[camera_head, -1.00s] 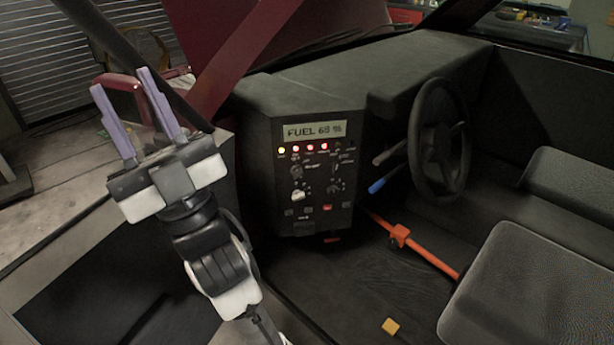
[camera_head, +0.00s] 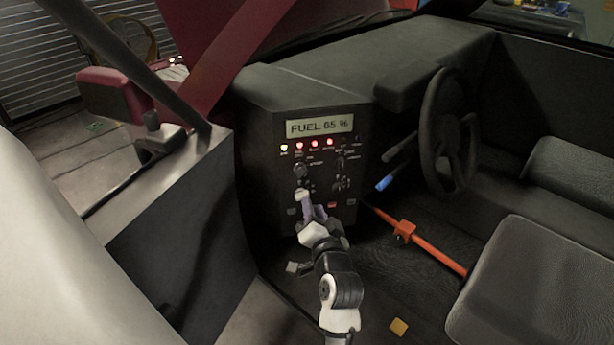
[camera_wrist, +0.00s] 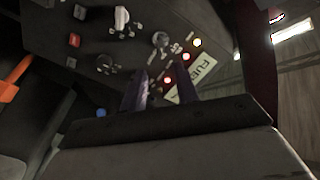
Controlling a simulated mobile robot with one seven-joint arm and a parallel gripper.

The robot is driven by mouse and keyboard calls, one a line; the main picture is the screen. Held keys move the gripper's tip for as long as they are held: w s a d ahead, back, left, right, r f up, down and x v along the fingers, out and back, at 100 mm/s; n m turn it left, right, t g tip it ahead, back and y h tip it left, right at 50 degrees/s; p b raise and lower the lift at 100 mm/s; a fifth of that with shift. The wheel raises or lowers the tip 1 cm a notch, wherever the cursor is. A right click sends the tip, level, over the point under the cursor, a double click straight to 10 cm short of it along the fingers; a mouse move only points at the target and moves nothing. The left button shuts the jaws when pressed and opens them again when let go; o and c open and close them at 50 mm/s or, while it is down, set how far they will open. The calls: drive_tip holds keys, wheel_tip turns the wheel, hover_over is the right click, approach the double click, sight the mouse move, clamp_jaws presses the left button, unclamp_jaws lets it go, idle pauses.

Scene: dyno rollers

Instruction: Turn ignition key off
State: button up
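The dashboard panel (camera_head: 265,205) faces me, with a lit display (camera_head: 320,127) reading FUEL 65 % and a row of lit yellow and red lamps. A pale key-like knob (camera_head: 301,192) is low on its left; it also shows in the wrist view (camera_wrist: 121,18). A grey round knob (camera_head: 299,170) is above it. I cannot tell for certain which control is the ignition key. My gripper (camera_head: 308,205) is in front of the lower panel, its purple fingers just below the pale knob in the head view. In the wrist view its fingers (camera_wrist: 163,90) stand apart with nothing between them.
The steering wheel (camera_head: 447,130) and a blue-tipped lever (camera_head: 386,183) are right of the panel. An orange bar (camera_head: 432,247) crosses the floor, and a seat (camera_head: 520,285) is at lower right.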

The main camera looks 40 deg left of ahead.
sight(303, 177)
drive_tip(key=p+x, duration=0.2)
drive_tip(key=x, duration=0.9)
drive_tip(key=shift+w+a+p, duration=0.3)
drive_tip(key=shift+p, duration=0.1)
clamp_jaws()
